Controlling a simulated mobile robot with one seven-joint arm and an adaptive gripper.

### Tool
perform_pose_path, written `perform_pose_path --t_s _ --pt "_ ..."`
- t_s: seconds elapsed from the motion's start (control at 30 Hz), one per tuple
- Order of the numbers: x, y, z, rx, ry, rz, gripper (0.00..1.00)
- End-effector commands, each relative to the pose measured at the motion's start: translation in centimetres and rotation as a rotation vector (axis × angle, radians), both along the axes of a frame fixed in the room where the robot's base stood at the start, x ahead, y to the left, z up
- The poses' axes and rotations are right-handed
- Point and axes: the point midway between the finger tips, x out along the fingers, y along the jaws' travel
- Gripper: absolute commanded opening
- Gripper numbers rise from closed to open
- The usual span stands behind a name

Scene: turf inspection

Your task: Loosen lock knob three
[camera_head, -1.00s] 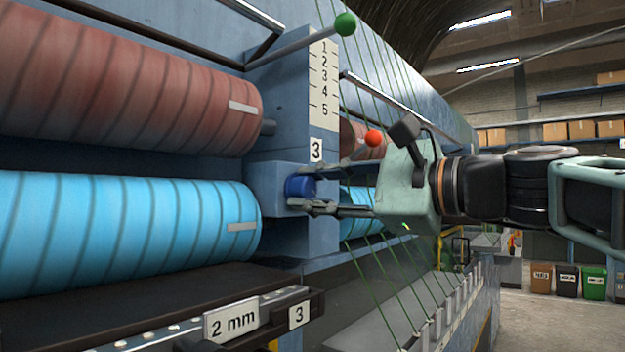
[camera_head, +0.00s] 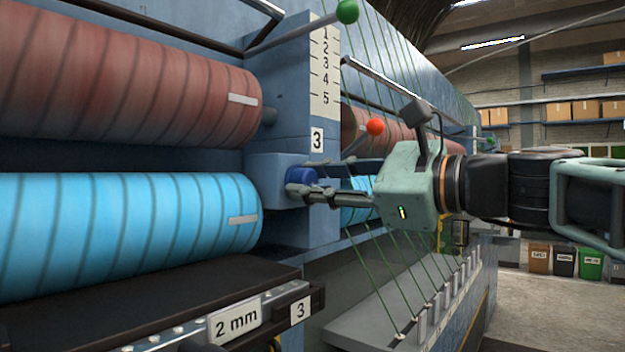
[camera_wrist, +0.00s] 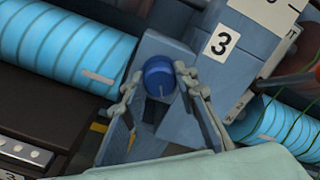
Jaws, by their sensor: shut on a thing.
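The blue lock knob (camera_head: 298,174) sits on a blue block below the label "3" (camera_head: 317,140), at the right end of the light-blue roller. In the wrist view the knob (camera_wrist: 158,72) is round, with a pale line on its face. My gripper (camera_head: 310,180) reaches in from the right and is shut on the knob, one finger on each side. The fingers hide part of the knob in the head view. In the wrist view my gripper (camera_wrist: 158,82) has its fingertips along the knob's left and right sides.
A red-brown roller (camera_head: 120,85) lies above the light-blue roller (camera_head: 120,230). A green-tipped lever (camera_head: 346,11) and a red-tipped lever (camera_head: 375,127) stick out near my arm. Green strands (camera_head: 380,250) run behind the gripper. A "2 mm" plate (camera_head: 236,318) is at the lower front.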

Motion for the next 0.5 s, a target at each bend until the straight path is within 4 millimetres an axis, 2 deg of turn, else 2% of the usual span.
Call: perform_pose_path --t_s 0.2,0.23,0.37,0.5 --pt "0.0 0.0 -0.06 0.001 0.002 0.001 0.03" --pt "0.0 0.0 -0.06 0.001 0.002 0.001 0.29" --pt "0.0 0.0 -0.05 0.0 0.001 0.001 0.43" --pt "0.0 0.01 -0.03 0.0 0.001 0.001 0.45"
